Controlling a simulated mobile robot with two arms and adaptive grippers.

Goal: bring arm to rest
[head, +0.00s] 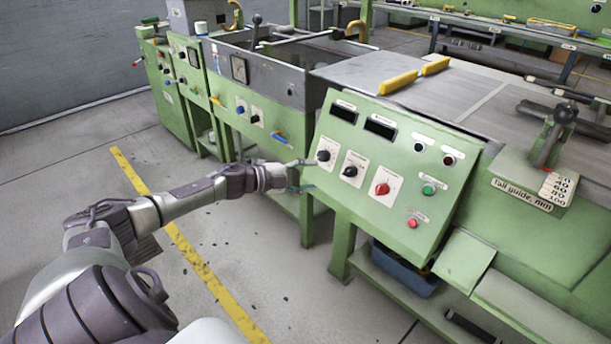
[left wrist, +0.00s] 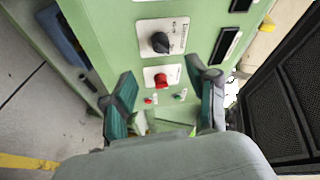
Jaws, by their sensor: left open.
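My left arm reaches in from the left in the head view. Its gripper (head: 301,175) is in front of the left edge of the sloped green control panel (head: 395,165), close to the leftmost black knob (head: 323,155). In the left wrist view the two fingers of my left gripper (left wrist: 163,82) are spread apart with nothing held between them. Beyond them are a black knob (left wrist: 160,43) and a red knob (left wrist: 162,79) on white plates. Whether a fingertip touches the panel cannot be told. My right gripper is not in view.
Green and red buttons (head: 428,189) are on the panel's right side. A fall guide lever (head: 552,140) stands further right. A blue bin (head: 405,270) is under the panel. Green machines (head: 255,100) stand behind. The floor with a yellow line (head: 190,255) is clear at left.

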